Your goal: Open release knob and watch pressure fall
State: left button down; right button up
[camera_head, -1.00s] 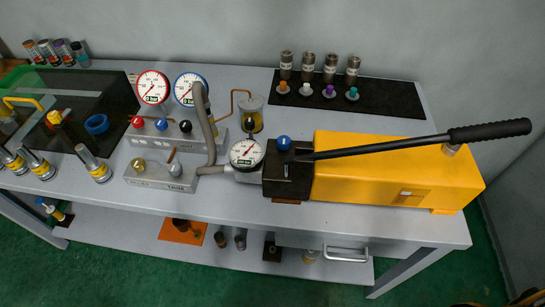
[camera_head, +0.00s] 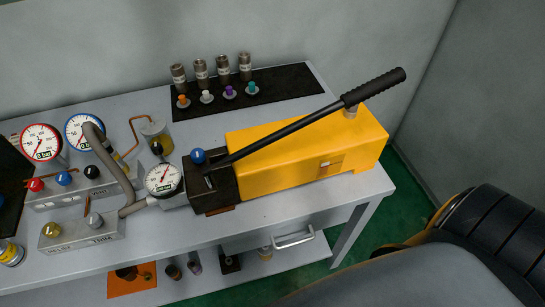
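The yellow hand pump (camera_head: 290,160) lies on the bench with its long black lever (camera_head: 290,128) sloping up to the right. A blue ball knob (camera_head: 198,156) sits on the pump's dark head block (camera_head: 212,187); it may be the release knob, and how far it is turned cannot be told. A white pressure gauge (camera_head: 163,179) stands left of the block, its red needle pointing up and slightly right; its small digital readout is too small to read. Neither gripper is in view.
A manifold holds red (camera_head: 36,185), blue (camera_head: 64,178) and black (camera_head: 91,171) knobs, with red-rimmed (camera_head: 41,142) and blue-rimmed (camera_head: 84,132) gauges behind. A grey hose (camera_head: 110,160) arches beside them. A black mat (camera_head: 290,85) carries several fittings. Dark rounded parts of mine fill the lower right.

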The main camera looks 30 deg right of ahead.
aim_at(198, 155)
jog(key=k+l+u, duration=0.1)
jog(key=l+u, duration=0.15)
jog(key=l, duration=0.15)
jog(key=k+l+u, duration=0.25)
jog(key=l, duration=0.15)
jog(key=l+u, duration=0.2)
jog(key=l, duration=0.2)
jog(key=k, duration=0.05)
